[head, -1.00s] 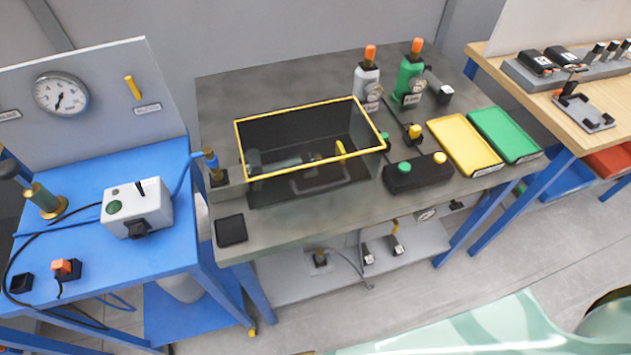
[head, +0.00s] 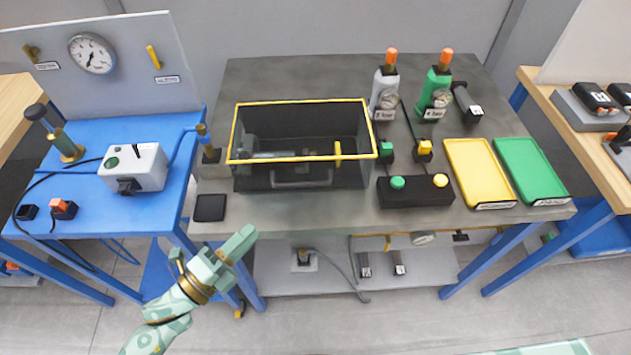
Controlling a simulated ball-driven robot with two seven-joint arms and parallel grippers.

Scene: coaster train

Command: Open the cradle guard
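The cradle guard (head: 300,177) is a dark see-through box with a yellow rim on the grey workbench. A dark handle (head: 300,184) shows on its front face, and a yellow upright piece stands near its right end. Dim parts show inside it. My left gripper (head: 240,243) is in front of the bench's front edge, below and left of the guard and apart from it. Its fingers look close together, but the angle hides whether there is a gap. My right gripper is not in view; only a pale green part of me shows at the bottom right.
A black box with green and yellow buttons (head: 415,191) stands right of the guard. Yellow (head: 478,172) and green (head: 530,170) trays lie further right. Two bottles stand behind. A black pad (head: 209,208) lies at the bench's front left. A blue table (head: 110,205) stands left.

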